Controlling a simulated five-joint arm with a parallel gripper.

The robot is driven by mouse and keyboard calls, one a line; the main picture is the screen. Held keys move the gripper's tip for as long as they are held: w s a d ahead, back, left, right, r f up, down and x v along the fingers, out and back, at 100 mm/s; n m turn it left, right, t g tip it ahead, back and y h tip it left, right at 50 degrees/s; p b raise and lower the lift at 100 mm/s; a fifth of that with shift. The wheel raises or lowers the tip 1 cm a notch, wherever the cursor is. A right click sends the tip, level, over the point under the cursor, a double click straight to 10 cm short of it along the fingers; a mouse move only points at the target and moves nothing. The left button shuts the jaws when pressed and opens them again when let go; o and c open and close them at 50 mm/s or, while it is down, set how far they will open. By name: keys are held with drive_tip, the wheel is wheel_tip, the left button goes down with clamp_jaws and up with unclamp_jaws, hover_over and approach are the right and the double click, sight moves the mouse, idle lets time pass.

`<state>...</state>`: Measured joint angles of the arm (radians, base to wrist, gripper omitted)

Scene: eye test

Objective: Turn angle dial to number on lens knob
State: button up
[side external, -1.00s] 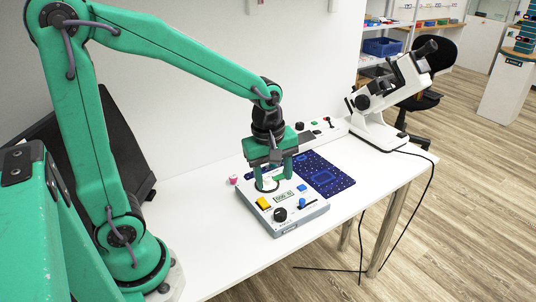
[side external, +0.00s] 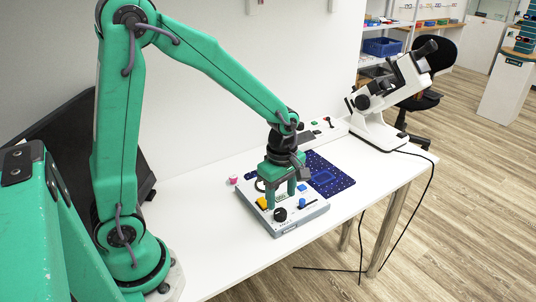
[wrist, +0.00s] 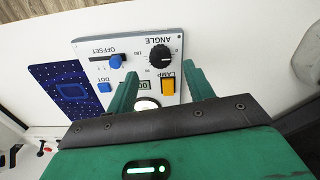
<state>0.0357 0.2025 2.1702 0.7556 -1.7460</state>
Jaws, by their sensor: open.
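The angle dial (side external: 280,214) is a black round knob near the front edge of a light grey control box (side external: 292,229). In the wrist view the dial (wrist: 160,56) appears upside down, under the word ANGLE, with a pale pointer mark. My gripper (side external: 281,207) points down over the box, open, its green fingers just behind the dial in the side view. In the wrist view my gripper (wrist: 162,76) has the dial beyond and between its fingertips, with no contact visible. A white lensmeter (side external: 383,102) stands at right with a black side knob (side external: 361,102); its number is too small to read.
The box also carries a yellow lamp switch (wrist: 168,86), a blue offset slider (wrist: 115,61) and a blue dot button (wrist: 104,87). A display is partly hidden by my finger. The table's front is clear.

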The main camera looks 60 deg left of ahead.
sight(281, 212)
drive_tip(key=shift+f, duration=2.75)
drive_tip(key=c, duration=1)
drive_tip(key=shift+o, duration=0.2)
